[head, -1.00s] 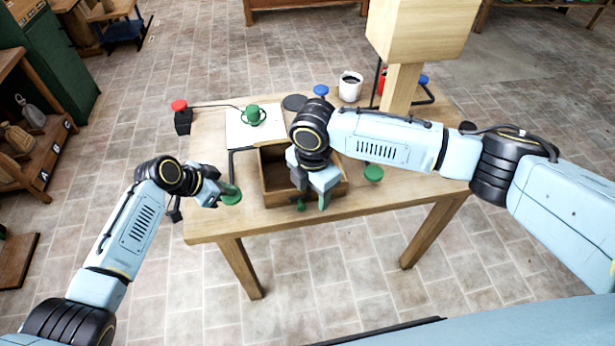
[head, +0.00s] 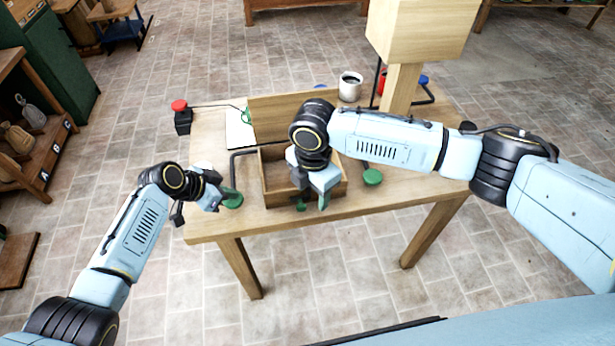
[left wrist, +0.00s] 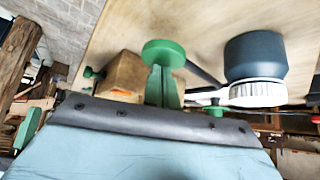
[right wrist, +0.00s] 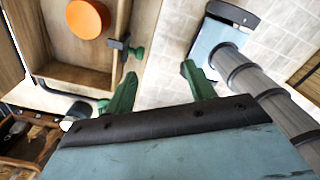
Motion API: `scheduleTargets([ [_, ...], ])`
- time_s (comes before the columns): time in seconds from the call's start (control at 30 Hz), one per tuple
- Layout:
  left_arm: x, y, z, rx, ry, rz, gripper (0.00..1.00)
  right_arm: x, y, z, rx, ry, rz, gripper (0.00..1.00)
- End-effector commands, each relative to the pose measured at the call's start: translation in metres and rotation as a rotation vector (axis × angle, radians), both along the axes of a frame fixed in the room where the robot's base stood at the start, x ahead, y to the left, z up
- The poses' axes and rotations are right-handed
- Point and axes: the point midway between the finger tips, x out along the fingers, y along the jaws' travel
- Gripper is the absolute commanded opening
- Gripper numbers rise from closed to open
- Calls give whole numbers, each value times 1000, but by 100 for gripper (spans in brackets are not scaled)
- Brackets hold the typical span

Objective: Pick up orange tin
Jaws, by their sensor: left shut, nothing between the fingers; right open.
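The orange tin shows as a round orange top (right wrist: 88,18) inside the open wooden box (right wrist: 75,75) in the right wrist view. In the head view the box (head: 275,198) stands near the table's front, and my right arm hides the tin. My right gripper (right wrist: 160,88) is open and empty outside the box wall, beside a small green knob (right wrist: 136,53); the head view shows it (head: 313,195) at the box front. My left gripper (head: 222,193) is shut and empty at a green disc knob (head: 233,200) on a black bar. Its fingers meet at the disc (left wrist: 163,53) in the left wrist view.
A wooden panel (head: 280,115) stands raised behind the box. Another green disc (head: 373,177) is right of the box. A white mug (head: 350,86), a red item (head: 382,82) and a wooden post (head: 402,88) stand at the back. A red button (head: 180,105) is at left.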

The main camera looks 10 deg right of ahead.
Motion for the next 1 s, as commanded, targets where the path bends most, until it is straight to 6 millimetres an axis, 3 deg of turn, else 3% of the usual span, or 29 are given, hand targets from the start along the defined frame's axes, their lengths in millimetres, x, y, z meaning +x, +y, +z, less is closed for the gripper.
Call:
scheduleTargets([
  [0.27,0,0,0,0,-1,1,0,0,0,0,0,0,0,55],
  [0.43,0,0,0,0,-1,1,0,1,7,0,18,-14,-29,76],
  [0.53,0,0,0,0,-1,1,0,4,21,2,66,-48,-115,76],
  [0.7,0,0,0,0,-1,1,0,19,53,10,219,-135,-424,76],
  [0.8,0,0,0,0,-1,1,0,31,61,16,322,-176,-668,76],
  [1.0,0,0,0,0,-1,1,0,54,42,17,491,-221,-1195,76],
])
